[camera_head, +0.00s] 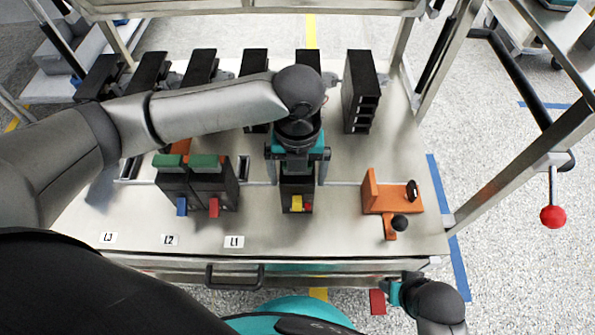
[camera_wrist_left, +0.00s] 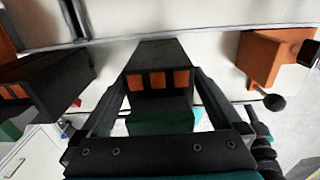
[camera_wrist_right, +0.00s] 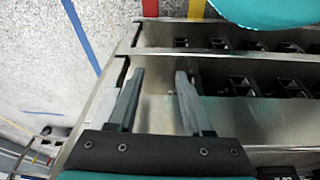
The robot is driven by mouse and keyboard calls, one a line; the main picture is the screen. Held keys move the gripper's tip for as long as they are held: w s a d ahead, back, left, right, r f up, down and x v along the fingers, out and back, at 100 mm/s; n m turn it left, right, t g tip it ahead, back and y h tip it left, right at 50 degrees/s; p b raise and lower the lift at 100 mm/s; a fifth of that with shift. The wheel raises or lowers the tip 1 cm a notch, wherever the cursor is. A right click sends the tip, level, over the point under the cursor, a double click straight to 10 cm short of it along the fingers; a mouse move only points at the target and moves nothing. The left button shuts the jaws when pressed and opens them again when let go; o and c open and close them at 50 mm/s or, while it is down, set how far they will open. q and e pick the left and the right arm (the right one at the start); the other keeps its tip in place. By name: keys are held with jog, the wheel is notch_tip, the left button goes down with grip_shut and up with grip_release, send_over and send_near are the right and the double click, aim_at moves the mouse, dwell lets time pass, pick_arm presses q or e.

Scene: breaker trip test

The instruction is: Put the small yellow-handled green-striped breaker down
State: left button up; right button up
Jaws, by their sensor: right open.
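The small breaker (camera_head: 297,204) with a yellow handle is a black block near the middle front of the table. My left gripper (camera_head: 297,180) reaches down from above, with one finger along each side of it. In the left wrist view, the breaker (camera_wrist_left: 158,62) sits between the two fingers, showing orange slots and a green stripe (camera_wrist_left: 160,122). The fingers look closed against its sides. Whether its underside touches the tabletop is hard to tell. My right gripper (camera_wrist_right: 160,85) is open and empty, low by the table's front right.
Two green-striped breakers, one with a blue handle (camera_head: 181,206) and one with a red handle (camera_head: 214,207), stand to the left. An orange fixture (camera_head: 376,194) with black knobs is on the right. Black units (camera_head: 360,90) line the back. Bare tabletop (camera_head: 335,230) lies in front.

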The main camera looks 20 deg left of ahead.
pick_arm(q)
jog(key=shift+r, duration=0.25)
notch_tip(320, 180, up, 9)
jog(key=p, duration=0.5)
jog(key=shift+r, duration=0.2)
jog(key=shift+r+p, duration=0.6)
jog(key=shift+r, duration=0.6)
pick_arm(e)
jog(key=s+d+f, duration=0.2)
jog(key=s+f, duration=0.1)
jog(key=f, duration=0.2)
jog(key=s+d+f+g, duration=0.1)
jog(key=s+d+f, duration=0.1)
jog(key=f, duration=0.3)
jog(key=shift+s+f, duration=0.35)
jog(key=shift+s, duration=0.4)
